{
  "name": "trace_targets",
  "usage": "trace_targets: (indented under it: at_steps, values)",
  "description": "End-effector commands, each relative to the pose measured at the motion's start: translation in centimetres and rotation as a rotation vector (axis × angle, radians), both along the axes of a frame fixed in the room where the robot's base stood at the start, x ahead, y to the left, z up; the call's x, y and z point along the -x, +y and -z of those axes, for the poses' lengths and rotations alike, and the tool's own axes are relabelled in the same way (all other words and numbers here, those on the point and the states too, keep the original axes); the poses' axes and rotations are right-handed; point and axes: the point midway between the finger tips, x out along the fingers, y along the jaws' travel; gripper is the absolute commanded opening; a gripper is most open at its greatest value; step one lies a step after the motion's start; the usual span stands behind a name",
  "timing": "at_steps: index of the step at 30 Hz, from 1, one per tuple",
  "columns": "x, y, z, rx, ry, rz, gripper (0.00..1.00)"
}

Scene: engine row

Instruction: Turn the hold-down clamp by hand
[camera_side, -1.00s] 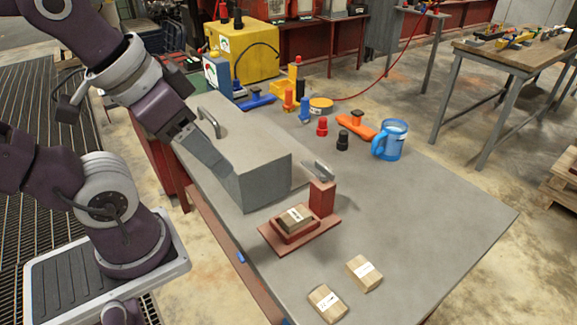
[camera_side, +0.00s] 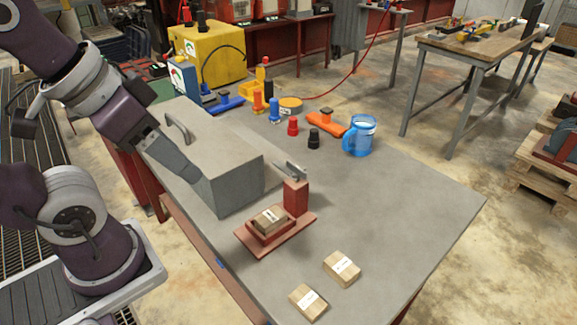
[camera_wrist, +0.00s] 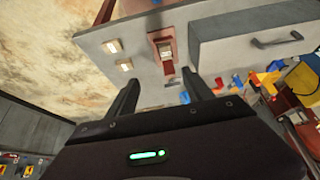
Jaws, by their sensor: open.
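The hold-down clamp is a red post (camera_side: 296,197) with a short grey bar (camera_side: 289,171) on top. It stands at the back right corner of a red base plate (camera_side: 246,243). A wooden block (camera_side: 268,219) with a white label sits in the raised nest on that plate. The bar does not appear to lie over the block. In the wrist view my gripper (camera_wrist: 160,80) is open and empty, with the clamp fixture (camera_wrist: 165,34) beyond the fingers.
Two loose labelled blocks (camera_side: 342,268) (camera_side: 308,301) lie near the front edge. A blue mug (camera_side: 359,136) and several coloured parts stand behind. The table right of the clamp is clear.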

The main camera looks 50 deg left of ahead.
Motion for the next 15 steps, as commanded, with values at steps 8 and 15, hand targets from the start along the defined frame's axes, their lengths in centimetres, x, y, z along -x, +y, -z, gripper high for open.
trace_targets:
  at_steps: [8,15]
  values:
    - [0.0,0.0,0.0,0.000,0.000,0.000,0.60]
    - [-3.9,-0.6,-1.2,0.359,0.185,-0.456,0.78]
